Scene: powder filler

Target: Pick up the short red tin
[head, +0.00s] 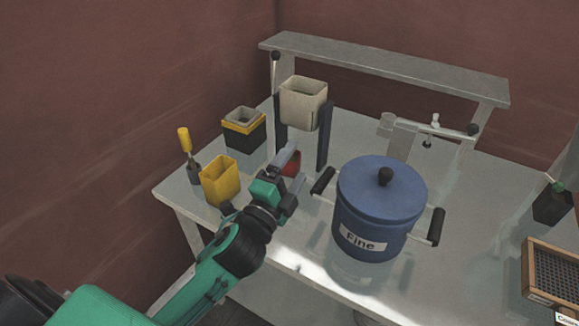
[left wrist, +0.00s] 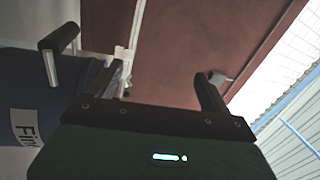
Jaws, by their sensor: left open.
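The short red tin (head: 292,164) stands on the table below the beige hopper, partly hidden by my left gripper. My left gripper (head: 286,160) reaches in from the front left, and its fingers overlap the tin in the head view. In the left wrist view my left gripper (left wrist: 162,72) has its fingers spread wide with nothing visible between them. I cannot make out the tin in that view. I cannot tell whether the fingers are around the tin or in front of it. My right gripper is not in view.
A blue lidded pot (head: 375,215) labelled "Fine" stands close on the right, its side handle near my gripper. A yellow container (head: 220,182) is on the left. The beige hopper (head: 303,103) sits on dark posts above the tin. A raised shelf (head: 390,68) runs behind.

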